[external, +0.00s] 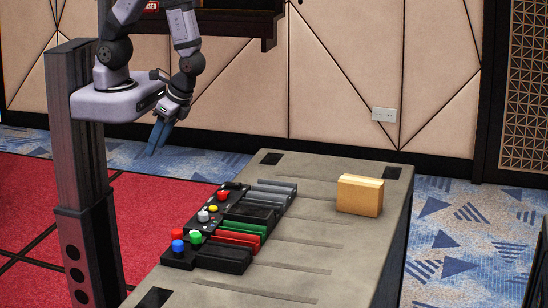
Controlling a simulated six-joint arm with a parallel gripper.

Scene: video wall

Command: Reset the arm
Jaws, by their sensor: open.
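My gripper (159,138) hangs from my folded arm at the upper left of the external view. Its blue fingers point down, beside the table's left edge and above the floor area. It is open and nothing shows between the fingers. The fingers are apart from everything on the table (300,262).
A black panel (179,258) with red, blue, green, yellow and grey buttons lies along the table's left side. Beside it are grey, black, green and red bars (240,238). A tan block (360,196) stands at the back right. The table's front right is clear.

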